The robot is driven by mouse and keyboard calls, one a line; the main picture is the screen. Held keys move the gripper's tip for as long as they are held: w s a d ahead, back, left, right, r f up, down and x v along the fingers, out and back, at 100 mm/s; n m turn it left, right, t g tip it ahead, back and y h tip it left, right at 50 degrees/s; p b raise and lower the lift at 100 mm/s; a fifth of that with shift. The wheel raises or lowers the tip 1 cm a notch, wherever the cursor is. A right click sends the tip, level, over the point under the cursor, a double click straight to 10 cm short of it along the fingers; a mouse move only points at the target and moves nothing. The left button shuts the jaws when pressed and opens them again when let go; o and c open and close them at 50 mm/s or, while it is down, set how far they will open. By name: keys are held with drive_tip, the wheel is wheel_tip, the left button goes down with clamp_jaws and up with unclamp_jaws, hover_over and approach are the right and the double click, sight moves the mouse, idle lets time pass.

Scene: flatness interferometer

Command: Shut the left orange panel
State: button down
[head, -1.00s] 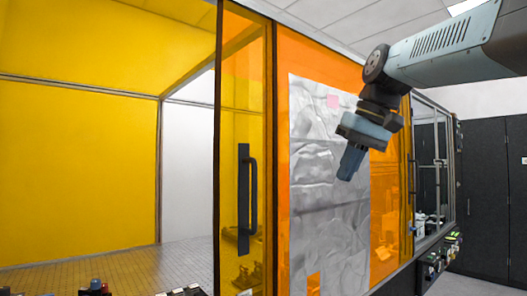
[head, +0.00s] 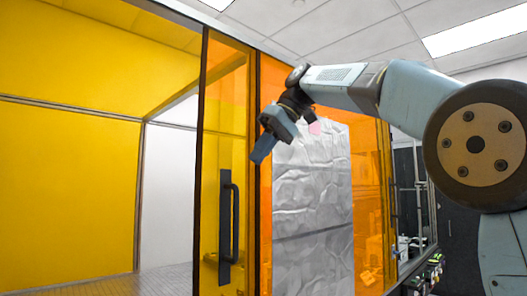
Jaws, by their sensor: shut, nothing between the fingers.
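The left orange panel (head: 212,150) is a see-through sliding panel in a dark frame, seen in the head view. It stands at the right side of a wide opening on the left. A black vertical handle (head: 229,228) is on its face. My gripper (head: 262,148) is shut and empty, pointing down and left. In the picture it is above and right of the handle, near the panel's right frame edge. It appears in front of the panels, and I see no contact with the handle.
A second orange panel (head: 368,200) with a crinkled silver sheet (head: 312,200) is to the right. The enclosure's interior, with a yellow wall (head: 65,180), shows through the opening. Controls (head: 425,275) line the front at lower right.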

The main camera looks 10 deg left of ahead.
sight(244, 177)
drive_tip(key=x, duration=0.7)
